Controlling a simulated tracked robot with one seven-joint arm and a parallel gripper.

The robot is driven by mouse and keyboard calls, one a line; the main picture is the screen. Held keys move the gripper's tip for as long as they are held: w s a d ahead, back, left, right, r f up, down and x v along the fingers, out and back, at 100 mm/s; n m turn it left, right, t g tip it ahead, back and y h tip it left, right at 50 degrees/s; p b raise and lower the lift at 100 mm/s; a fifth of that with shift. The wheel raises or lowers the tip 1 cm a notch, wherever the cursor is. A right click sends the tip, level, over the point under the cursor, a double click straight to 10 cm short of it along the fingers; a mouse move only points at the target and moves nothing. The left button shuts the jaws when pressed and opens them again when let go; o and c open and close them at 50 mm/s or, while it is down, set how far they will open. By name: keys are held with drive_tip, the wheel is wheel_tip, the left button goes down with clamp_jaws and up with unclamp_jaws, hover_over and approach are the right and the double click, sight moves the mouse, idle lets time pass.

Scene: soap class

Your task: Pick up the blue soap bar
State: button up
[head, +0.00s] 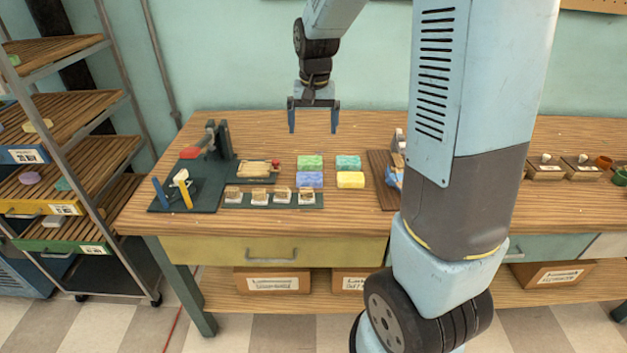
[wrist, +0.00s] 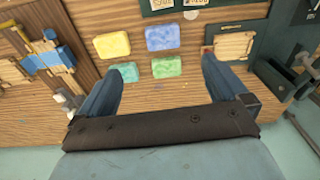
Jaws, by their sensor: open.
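The blue soap bar (head: 309,180) lies on the wooden table in the front left of a block of soap bars. It also shows in the wrist view (wrist: 162,37), right of the yellow bar (wrist: 111,45). A green bar (head: 310,162) lies behind it, a teal bar (head: 348,163) behind to the right, and the yellow bar also shows in the head view (head: 350,180). My gripper (head: 313,128) is open and empty, pointing down above the back of the table. In the wrist view the green bar (wrist: 164,65) lies between its fingers, nearer than the blue bar.
A dark mat (head: 231,199) with several small blocks lies just in front of the blue bar. A small tray (head: 257,171) sits to its left, and a dark stand (head: 222,137) rises farther left. A shelf rack (head: 70,180) stands at the left.

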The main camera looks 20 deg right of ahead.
approach(310, 177)
drive_tip(key=shift+m+g, duration=0.3)
drive_tip(key=shift+g, duration=0.1)
drive_tip(key=f, duration=0.5)
drive_tip(key=w+f, duration=0.1)
drive_tip(key=f, duration=0.2)
drive_tip(key=shift+a+f, duration=0.1)
drive_tip(key=shift+f, duration=0.25)
drive_tip(key=shift+c, duration=0.2)
drive_tip(key=c, duration=0.9)
